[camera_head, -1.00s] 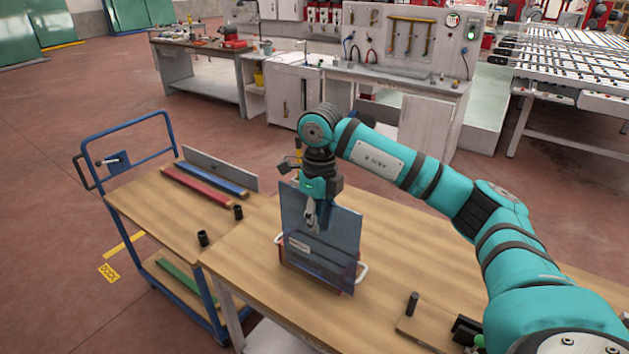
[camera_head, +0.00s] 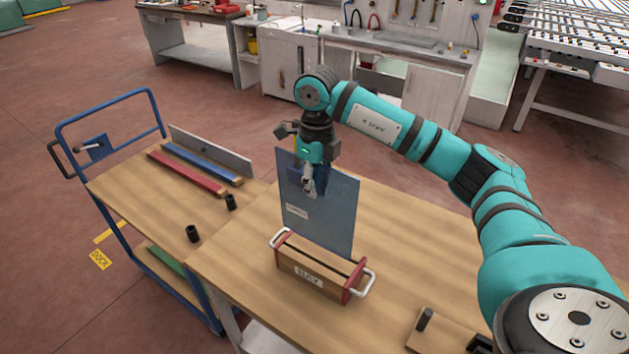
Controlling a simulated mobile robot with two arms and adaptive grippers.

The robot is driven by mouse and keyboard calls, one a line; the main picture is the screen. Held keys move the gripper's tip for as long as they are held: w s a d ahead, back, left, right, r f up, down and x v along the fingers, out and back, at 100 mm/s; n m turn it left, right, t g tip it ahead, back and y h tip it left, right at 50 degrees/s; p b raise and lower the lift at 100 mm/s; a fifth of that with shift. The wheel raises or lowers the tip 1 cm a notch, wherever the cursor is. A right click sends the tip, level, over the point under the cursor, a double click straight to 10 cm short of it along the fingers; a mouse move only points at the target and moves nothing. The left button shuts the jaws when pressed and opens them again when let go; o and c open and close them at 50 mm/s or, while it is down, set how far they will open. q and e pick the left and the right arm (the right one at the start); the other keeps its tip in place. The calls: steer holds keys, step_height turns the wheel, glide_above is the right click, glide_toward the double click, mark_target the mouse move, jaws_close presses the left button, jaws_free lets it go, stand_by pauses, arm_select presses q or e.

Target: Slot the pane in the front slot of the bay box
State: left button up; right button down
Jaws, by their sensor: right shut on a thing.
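My right gripper (camera_head: 310,190) is shut on the upper part of a blue-grey glass pane (camera_head: 330,215), which hangs upright and bears a small white label. The wooden bay box (camera_head: 315,268), marked BAY, stands on the bench with red end plates and white handles. A dark slot line runs along its top. The pane's lower edge shows at the back of the box top. I cannot tell whether it is above, behind or in the box. My left gripper is out of view.
A blue-framed trolley (camera_head: 115,195) to the left carries red (camera_head: 187,173) and blue (camera_head: 203,164) strips and a grey plate (camera_head: 210,150). A wooden block with a black peg (camera_head: 424,319) lies at the bench's front right.

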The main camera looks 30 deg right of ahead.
mark_target(315, 207)
step_height(315, 207, down, 3)
steer(key=shift+s+a+r+b, duration=0.1)
steer(key=shift+s+b, duration=0.05)
steer(key=shift+b, duration=1.1)
steer(key=shift+f+b, duration=0.55)
steer(key=shift+f, duration=0.2)
steer(key=shift+f+b, duration=0.35)
steer(key=shift+f, duration=0.25)
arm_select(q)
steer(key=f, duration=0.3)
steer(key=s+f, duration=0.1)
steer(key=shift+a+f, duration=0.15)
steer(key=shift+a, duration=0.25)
arm_select(e)
steer(key=shift+r, duration=0.1)
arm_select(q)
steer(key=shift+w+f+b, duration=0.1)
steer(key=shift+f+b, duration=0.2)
arm_select(e)
steer(key=shift+f, duration=0.25)
